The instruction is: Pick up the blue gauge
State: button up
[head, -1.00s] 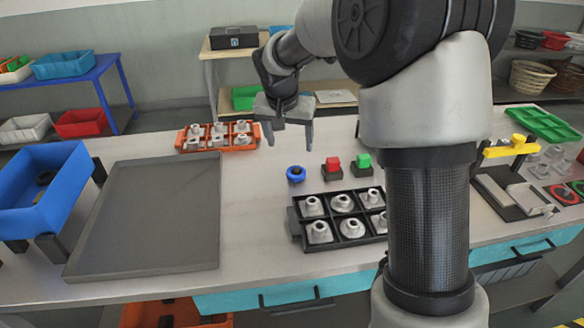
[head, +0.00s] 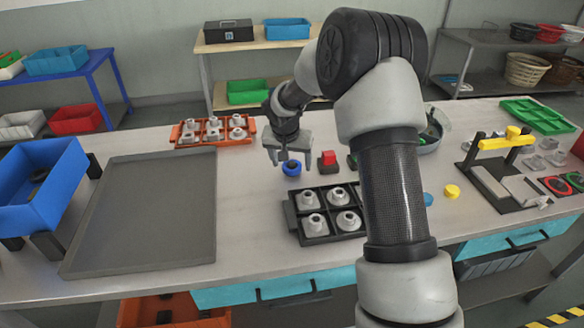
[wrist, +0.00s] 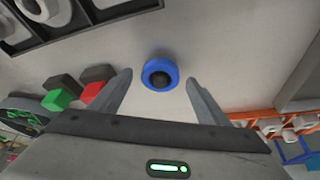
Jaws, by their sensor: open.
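The blue gauge (head: 292,168) is a round blue ring with a dark centre, lying on the grey table between the two part trays. In the wrist view the blue gauge (wrist: 160,74) shows just beyond and between the fingertips. My gripper (head: 289,160) is open and empty, low over the gauge, with one finger to each side of it in the picture. In the wrist view my gripper (wrist: 157,82) has its two fingers spread wider than the gauge. I cannot tell the exact height left between the fingertips and the table.
A red block (head: 328,159) stands close to the right of the gauge. The black tray (head: 290,215) of metal parts is in front, the orange tray (head: 178,137) behind left. A grey flat tray (head: 140,215) and blue bin (head: 45,185) are at left. Bare table lies left of the gauge.

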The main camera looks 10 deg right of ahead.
jog(key=shift+w+f, duration=0.1)
jog(key=shift+f, duration=0.1)
jog(key=c, duration=1.3)
jog(key=shift+r, duration=0.15)
